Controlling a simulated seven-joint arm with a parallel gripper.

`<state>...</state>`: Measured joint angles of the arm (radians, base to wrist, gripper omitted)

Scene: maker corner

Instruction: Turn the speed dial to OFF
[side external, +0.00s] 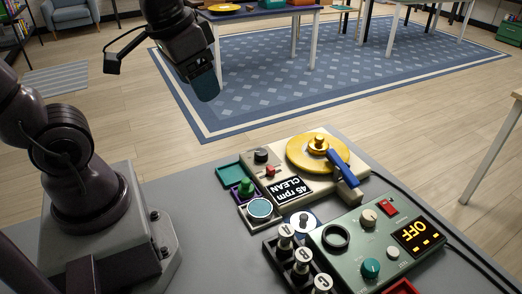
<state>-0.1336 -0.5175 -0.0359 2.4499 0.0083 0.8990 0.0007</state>
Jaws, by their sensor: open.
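The cream record-cleaning machine (318,193) sits on the grey table, with a yellow disc (303,154) on top and a blue arm (343,168) reaching over it. Its black dial (261,155) is at the back left corner, probably the speed dial; its pointer and markings are too small to read. The machine's black display (288,188) reads "45 rpm CLEAN". My gripper (207,87) is open and empty, pointing down in the air, up and left of the dial in the picture and well apart from it. One finger largely hides the other.
A red switch (269,171) is close below the dial. Small teal (229,174) and purple trays, a green peg (246,186) and a round pad (260,208) stand left of the machine. Lettered pegs (284,240) and a green control box (343,263) reading "OFF" are in front.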

